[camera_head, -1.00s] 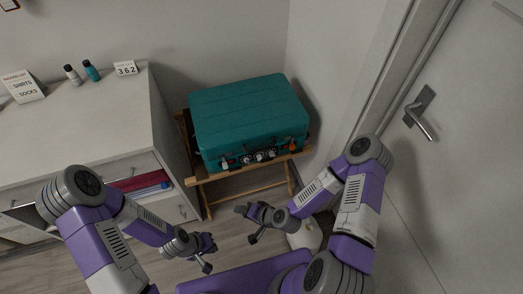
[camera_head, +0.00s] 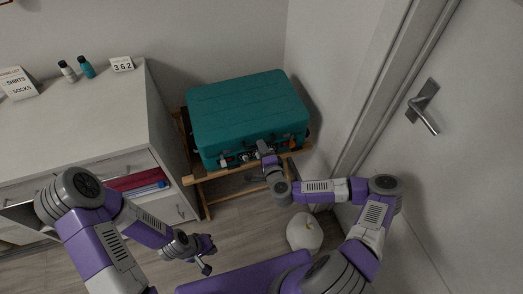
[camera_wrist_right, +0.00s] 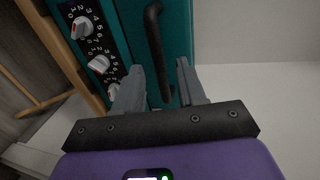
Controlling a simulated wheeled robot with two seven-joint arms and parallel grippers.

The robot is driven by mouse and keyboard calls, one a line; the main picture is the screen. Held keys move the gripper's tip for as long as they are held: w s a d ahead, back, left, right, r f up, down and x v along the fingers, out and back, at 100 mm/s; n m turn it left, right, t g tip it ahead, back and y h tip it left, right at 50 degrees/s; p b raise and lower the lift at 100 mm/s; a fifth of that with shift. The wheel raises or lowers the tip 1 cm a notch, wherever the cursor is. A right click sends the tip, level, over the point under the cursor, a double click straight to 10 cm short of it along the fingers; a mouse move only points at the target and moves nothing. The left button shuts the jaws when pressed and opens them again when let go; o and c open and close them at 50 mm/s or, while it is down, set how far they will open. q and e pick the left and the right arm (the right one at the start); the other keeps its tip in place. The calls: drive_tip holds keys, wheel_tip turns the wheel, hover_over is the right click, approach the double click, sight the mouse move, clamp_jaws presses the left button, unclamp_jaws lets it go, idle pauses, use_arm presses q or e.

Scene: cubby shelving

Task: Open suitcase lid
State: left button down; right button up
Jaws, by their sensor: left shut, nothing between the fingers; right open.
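A teal suitcase (camera_head: 248,108) lies flat with its lid shut on a wooden folding stand (camera_head: 190,180). Its front face carries a dark handle and several dials. In the right wrist view, the dark handle (camera_wrist_right: 157,50) runs upward between the fingertips' directions, with white-knobbed dials (camera_wrist_right: 99,64) to its left. My right gripper (camera_head: 262,148) is at the suitcase's front; it also shows in the right wrist view (camera_wrist_right: 160,82) with its fingers apart, close to the handle. I cannot tell whether it touches. My left gripper (camera_head: 209,254) is shut and empty, low and away from the suitcase.
A white dresser (camera_head: 80,115) with an open drawer stands at the left, with two small bottles (camera_head: 77,70) and signs on top. A door with a lever handle (camera_head: 424,108) is at the right. A pale round object (camera_head: 304,233) is on the floor.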

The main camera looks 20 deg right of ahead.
drive_tip(key=shift+w, duration=0.4)
clamp_jaws()
